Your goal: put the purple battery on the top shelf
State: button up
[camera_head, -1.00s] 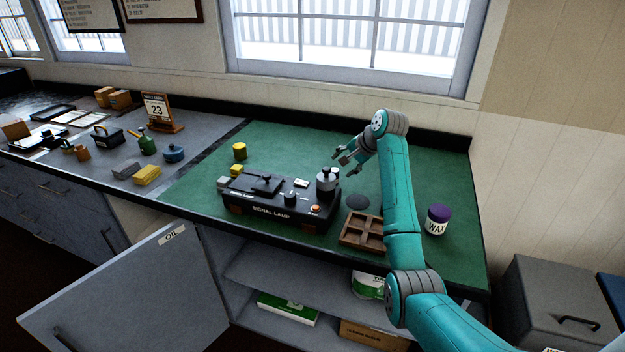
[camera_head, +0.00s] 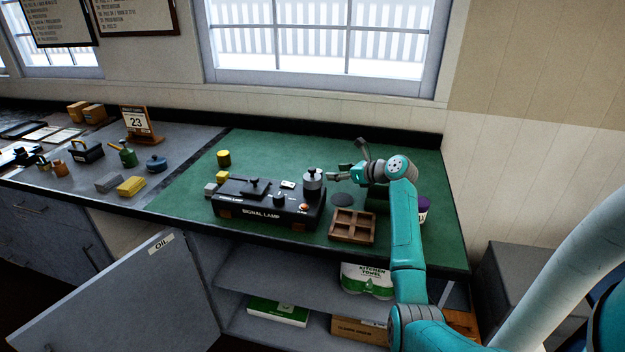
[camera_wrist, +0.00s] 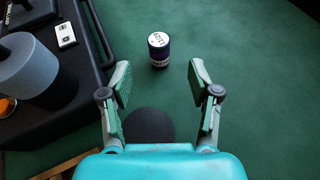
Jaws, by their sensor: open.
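The purple battery (camera_wrist: 159,50), a short dark cylinder with a purple tint and a pale, lettered top, stands upright on the green mat in the wrist view. It lies ahead of my gripper (camera_wrist: 160,82), between the lines of its two fingers and apart from them. My gripper is open and empty. In the head view my gripper (camera_head: 345,165) is low over the mat, right of the signal lamp; I cannot make out the battery there. The top shelf (camera_head: 262,271) is a grey board inside the open cupboard under the counter.
The signal lamp (camera_head: 262,212) with its grey knob stands left of my gripper. A wooden tray (camera_head: 351,239) and a dark disc (camera_head: 342,199) lie nearby. A purple-lidded jar (camera_head: 424,206) is partly behind my arm. The cupboard door (camera_head: 130,300) hangs open. A kitchen towel pack (camera_head: 362,280) stands in the cupboard.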

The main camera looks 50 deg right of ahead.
aim_at(318, 171)
jog(key=x, duration=0.9)
jog(key=shift+w+a+f, duration=0.1)
jog(key=shift+f, duration=0.05)
grip_shut()
